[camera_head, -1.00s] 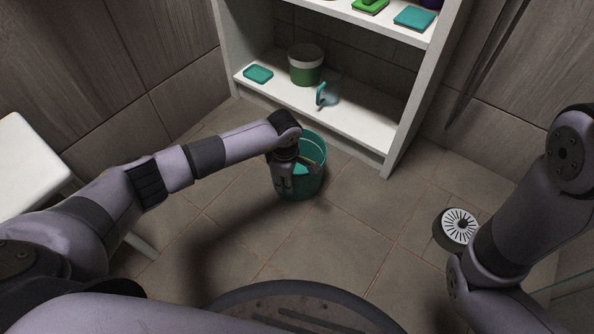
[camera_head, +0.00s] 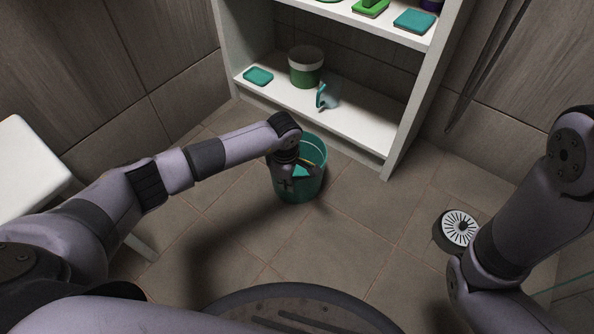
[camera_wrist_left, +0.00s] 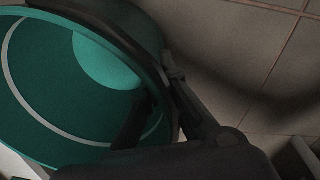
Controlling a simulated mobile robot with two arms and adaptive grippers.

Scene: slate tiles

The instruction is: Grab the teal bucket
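The teal bucket (camera_head: 313,180) stands on the floor tiles in front of the shelf, with its open top up. My left gripper (camera_head: 284,182) is at its near left rim, pointing down. In the left wrist view, the bucket (camera_wrist_left: 45,85) fills the left side, with a pale band around its inside. One finger of the left gripper (camera_wrist_left: 163,88) is inside the bucket and the other is outside, close against the wall, so it looks shut on the rim. The fingertips are dark and partly hidden. My right arm is at the right; its gripper is not in view.
A white bench (camera_head: 28,165) is at left. A slotted white disc (camera_head: 459,227) is at right.

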